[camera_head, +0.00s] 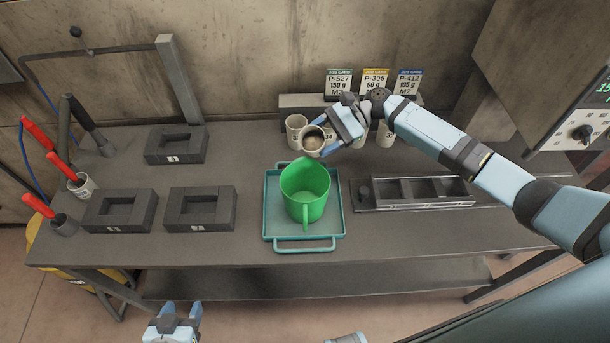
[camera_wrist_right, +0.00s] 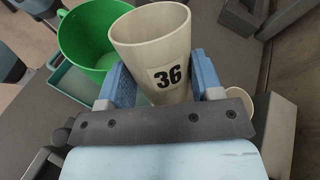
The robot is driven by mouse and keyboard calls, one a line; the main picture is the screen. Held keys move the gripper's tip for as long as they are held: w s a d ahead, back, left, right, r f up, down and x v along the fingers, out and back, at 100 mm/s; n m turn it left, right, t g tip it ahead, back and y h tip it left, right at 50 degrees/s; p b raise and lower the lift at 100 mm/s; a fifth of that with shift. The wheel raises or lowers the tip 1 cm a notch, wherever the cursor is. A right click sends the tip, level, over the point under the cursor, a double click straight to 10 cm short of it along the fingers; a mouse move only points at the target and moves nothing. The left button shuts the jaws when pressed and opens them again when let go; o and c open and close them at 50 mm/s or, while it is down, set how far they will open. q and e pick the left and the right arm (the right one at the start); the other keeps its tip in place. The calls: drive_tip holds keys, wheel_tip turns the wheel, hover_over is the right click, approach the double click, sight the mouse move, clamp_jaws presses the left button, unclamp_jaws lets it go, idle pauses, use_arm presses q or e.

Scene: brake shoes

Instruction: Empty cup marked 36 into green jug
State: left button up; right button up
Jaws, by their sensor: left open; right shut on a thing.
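The cup marked 36 (camera_wrist_right: 152,52) is cream with a black number on a white label. My right gripper (camera_wrist_right: 160,85) is shut on it. In the head view the cup (camera_head: 312,141) is held just behind the green jug, tilted a little so its mouth shows, with brownish contents inside. The green jug (camera_head: 305,192) stands upright on a teal tray (camera_head: 273,226), handle toward the front; it also shows in the right wrist view (camera_wrist_right: 88,40). My left gripper (camera_head: 175,322) is open and empty at the bottom, in front of the bench.
Other cream cups (camera_head: 295,127) stand at the back below three job cards (camera_head: 374,83). A divided metal tray (camera_head: 412,192) lies right of the jug. Dark block moulds (camera_head: 199,209) and red-handled tools (camera_head: 61,168) are at left.

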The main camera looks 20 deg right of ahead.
drive_tip(key=shift+s+a+r+n+t+h+p, duration=0.15)
drive_tip(key=shift+s+r+n+h+p, duration=0.1)
drive_tip(key=shift+r, duration=0.35)
drive_tip(key=shift+s+a+r+n+t+h+p, duration=0.15)
drive_tip(key=shift+s+r, duration=0.1)
drive_tip(key=shift+r, duration=0.3)
drive_tip(key=shift+f+b, duration=0.15)
drive_tip(key=shift+b, duration=0.15)
drive_tip(key=shift+s+a+n+t, duration=0.1)
drive_tip(key=shift+n+t, duration=0.2)
drive_tip(key=shift+f+h+b, duration=0.15)
drive_tip(key=shift+h+b, duration=0.15)
drive_tip(key=shift+b, duration=0.1)
drive_tip(key=shift+s, duration=0.1)
drive_tip(key=shift+b, duration=0.3)
drive_tip(key=shift+f+n+t+h, duration=0.15)
drive_tip(key=shift+n+t+h, duration=0.15)
drive_tip(key=shift+f+n+t+h+b, duration=0.2)
drive_tip(key=shift+n+t+h+b, duration=0.1)
drive_tip(key=shift+b, duration=0.8)
